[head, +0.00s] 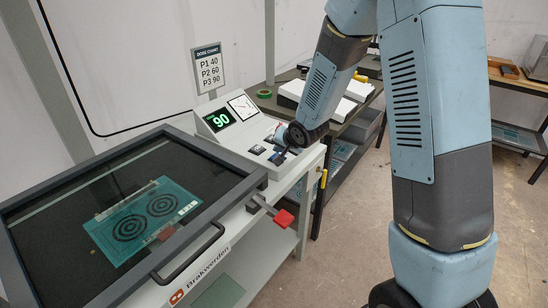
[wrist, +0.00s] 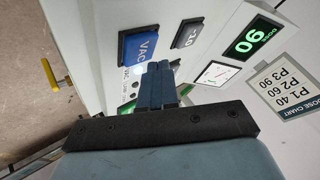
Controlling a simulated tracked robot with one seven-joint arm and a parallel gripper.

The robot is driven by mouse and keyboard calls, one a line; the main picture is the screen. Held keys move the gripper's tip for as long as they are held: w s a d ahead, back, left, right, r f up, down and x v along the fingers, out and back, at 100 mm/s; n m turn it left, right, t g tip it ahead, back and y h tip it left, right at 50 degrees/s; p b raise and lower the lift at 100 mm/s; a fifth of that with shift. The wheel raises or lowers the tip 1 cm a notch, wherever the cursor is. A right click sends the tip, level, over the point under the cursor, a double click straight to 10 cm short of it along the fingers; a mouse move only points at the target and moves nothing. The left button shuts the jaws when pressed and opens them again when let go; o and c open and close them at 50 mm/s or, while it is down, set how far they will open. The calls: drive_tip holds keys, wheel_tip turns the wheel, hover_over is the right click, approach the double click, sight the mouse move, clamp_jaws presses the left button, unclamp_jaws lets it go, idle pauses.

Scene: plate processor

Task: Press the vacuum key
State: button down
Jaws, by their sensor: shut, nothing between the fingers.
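The vacuum key, a blue key lettered VAC (wrist: 138,45), is on the sloped light console (head: 238,122). In the wrist view it lies just beyond my fingertips, up and to their left. My gripper (wrist: 158,66) is shut and empty, with its blue fingers side by side. In the head view my gripper (head: 279,157) is low over the console's right end, and it hides some of the keys there. A gap seems to remain between fingertips and key, but I cannot tell its size.
A dark key marked 10 (wrist: 187,35) is beside the blue key. The green display (head: 220,120) reads 90, with a gauge (head: 243,107) beside it. A dose chart (head: 208,68) stands behind. The framed glass lid (head: 60,178) and red-ended lever (head: 284,218) are nearer.

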drive_tip(key=shift+r, duration=2.85)
